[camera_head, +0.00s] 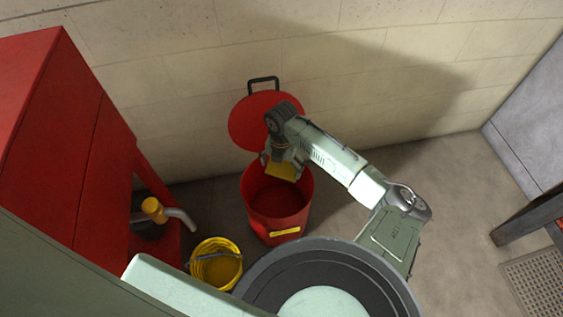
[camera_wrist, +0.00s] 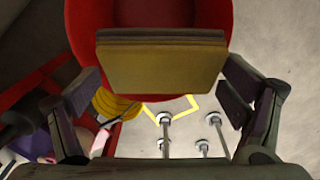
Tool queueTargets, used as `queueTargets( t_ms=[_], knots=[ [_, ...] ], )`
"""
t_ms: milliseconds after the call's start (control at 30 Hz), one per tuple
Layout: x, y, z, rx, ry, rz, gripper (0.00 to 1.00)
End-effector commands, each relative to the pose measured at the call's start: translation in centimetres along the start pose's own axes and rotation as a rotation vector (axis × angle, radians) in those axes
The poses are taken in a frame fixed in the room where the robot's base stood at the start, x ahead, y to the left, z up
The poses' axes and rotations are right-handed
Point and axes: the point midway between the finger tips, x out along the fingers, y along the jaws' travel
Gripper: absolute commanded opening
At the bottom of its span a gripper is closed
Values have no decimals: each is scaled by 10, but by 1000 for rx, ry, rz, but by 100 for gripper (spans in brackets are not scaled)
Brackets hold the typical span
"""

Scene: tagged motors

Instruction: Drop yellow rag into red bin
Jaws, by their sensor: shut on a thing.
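The yellow rag (camera_head: 281,170) is a flat folded block between the fingers of my gripper (camera_head: 278,163). In the wrist view the rag (camera_wrist: 160,65) spans the space between the two fingers of my gripper (camera_wrist: 158,88), with a darker layered edge at its top. The red bin (camera_head: 277,211) stands on the floor by the wall, its round lid raised at the back. My gripper is over the back part of the bin's opening, shut on the rag. In the wrist view the red bin (camera_wrist: 205,15) shows behind the rag, which hides part of it.
A yellow bucket (camera_head: 216,263) stands at the bin's lower left. A red cabinet (camera_head: 60,130) fills the left side. The pale block wall (camera_head: 400,60) rises behind the bin. Grey floor (camera_head: 455,190) is clear to the right, up to a dark bench (camera_head: 530,215).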

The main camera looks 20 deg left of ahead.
Motion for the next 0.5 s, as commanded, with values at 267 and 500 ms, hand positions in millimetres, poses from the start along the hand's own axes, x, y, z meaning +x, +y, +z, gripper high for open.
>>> queueTargets(
  t_ms=[267,500],
  knots=[
    [35,0,0,-2,1,0,56],
    [53,0,0,-3,0,1,56]
  ],
)
